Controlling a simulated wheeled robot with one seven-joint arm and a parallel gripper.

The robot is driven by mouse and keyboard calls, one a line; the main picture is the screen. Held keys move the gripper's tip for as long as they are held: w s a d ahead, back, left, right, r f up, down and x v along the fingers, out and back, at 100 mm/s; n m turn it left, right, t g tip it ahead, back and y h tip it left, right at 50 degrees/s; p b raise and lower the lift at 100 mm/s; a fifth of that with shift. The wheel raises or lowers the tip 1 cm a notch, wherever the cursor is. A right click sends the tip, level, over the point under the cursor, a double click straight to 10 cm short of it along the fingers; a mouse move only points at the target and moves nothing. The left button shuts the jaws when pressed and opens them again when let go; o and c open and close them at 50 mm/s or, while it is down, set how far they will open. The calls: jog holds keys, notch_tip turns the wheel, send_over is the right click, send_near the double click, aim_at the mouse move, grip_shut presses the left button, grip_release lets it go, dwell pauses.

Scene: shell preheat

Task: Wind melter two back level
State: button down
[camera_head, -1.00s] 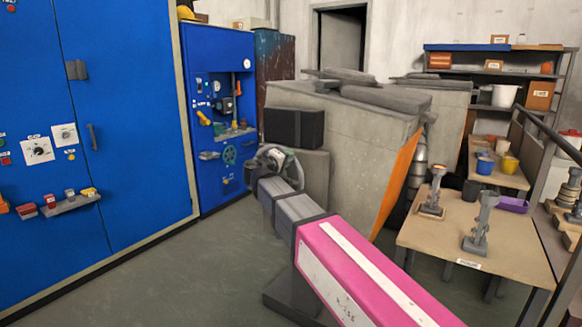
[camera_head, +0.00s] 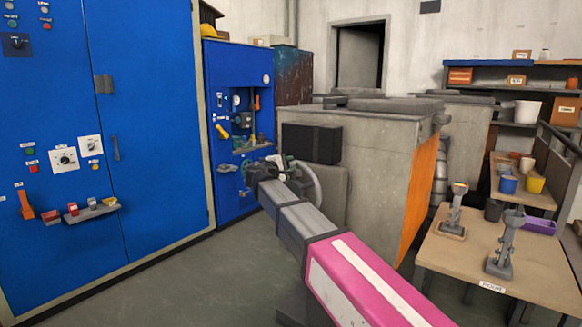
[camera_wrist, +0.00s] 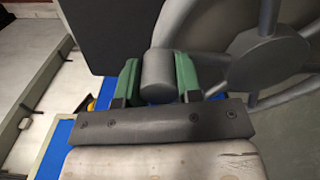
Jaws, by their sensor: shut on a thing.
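A handwheel (camera_head: 308,184) stands at the left end of a grey block-shaped melter (camera_head: 378,165) with an orange side. In the wrist view, the wheel's grey hub (camera_wrist: 268,60) and spokes fill the right side. My gripper (camera_wrist: 159,80), with green fingers, is shut on the wheel's grey cylindrical handle (camera_wrist: 159,68), one finger on each side. In the head view, my gripper (camera_head: 278,164) is small and partly hidden by my arm. I see no number on the melter. Its top looks about level, though tilt is hard to judge.
A black box (camera_head: 311,143) sits just above the wheel. A blue cabinet with controls (camera_head: 230,125) stands to the left. A second grey melter (camera_head: 468,120) stands behind. A wooden table (camera_head: 505,265) with metal stands is at the right. Grey floor is open at the left.

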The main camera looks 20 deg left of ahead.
jog(key=shift+w+a, duration=0.15)
jog(key=c, duration=0.8)
grip_release()
jog(key=v, duration=1.1)
